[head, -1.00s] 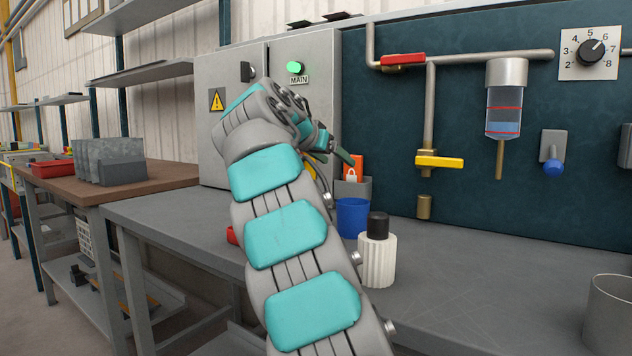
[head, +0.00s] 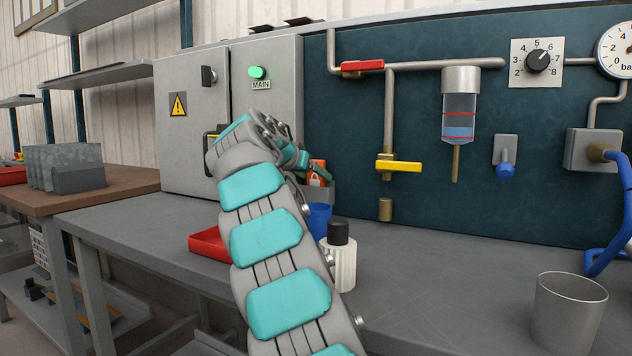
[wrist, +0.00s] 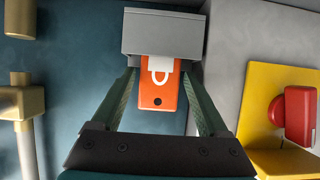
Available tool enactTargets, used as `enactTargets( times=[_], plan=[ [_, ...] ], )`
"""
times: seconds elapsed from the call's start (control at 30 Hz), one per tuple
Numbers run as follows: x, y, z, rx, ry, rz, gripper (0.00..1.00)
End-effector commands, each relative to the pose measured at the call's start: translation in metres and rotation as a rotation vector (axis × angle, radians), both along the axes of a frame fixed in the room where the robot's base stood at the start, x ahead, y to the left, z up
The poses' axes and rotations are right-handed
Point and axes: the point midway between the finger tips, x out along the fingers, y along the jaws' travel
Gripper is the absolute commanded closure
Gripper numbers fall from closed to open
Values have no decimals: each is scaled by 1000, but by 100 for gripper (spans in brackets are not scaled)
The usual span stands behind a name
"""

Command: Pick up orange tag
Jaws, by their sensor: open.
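The orange tag (wrist: 157,90) has a white padlock symbol and a dark hole. In the wrist view it sticks out of a grey holder (wrist: 163,35). My gripper (wrist: 162,82) is open, with one green finger on each side of the tag; whether either finger touches it I cannot tell. In the head view the tag (head: 317,174) shows just right of my wrist, above the grey holder (head: 322,194). My arm hides part of the gripper there.
A blue cup (head: 319,220) and a white ribbed bottle with a black cap (head: 340,262) stand close to my arm. A red tray (head: 207,244) lies left of it. The wrist view shows a red knob on a yellow plate (wrist: 258,105). The right bench is mostly clear.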

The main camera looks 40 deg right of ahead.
Motion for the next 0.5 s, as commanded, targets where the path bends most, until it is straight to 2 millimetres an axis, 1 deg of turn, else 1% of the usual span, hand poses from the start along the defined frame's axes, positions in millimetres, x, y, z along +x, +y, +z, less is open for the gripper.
enactTargets(
  times=[0.03, 0.07, 0.5],
  plan=[
    [0, 0, 0, 0, 0, 0, 25],
    [0, 0, 0, 0, 0, 0, 28],
    [0, 0, 0, 0, 0, 0, 78]
  ],
)
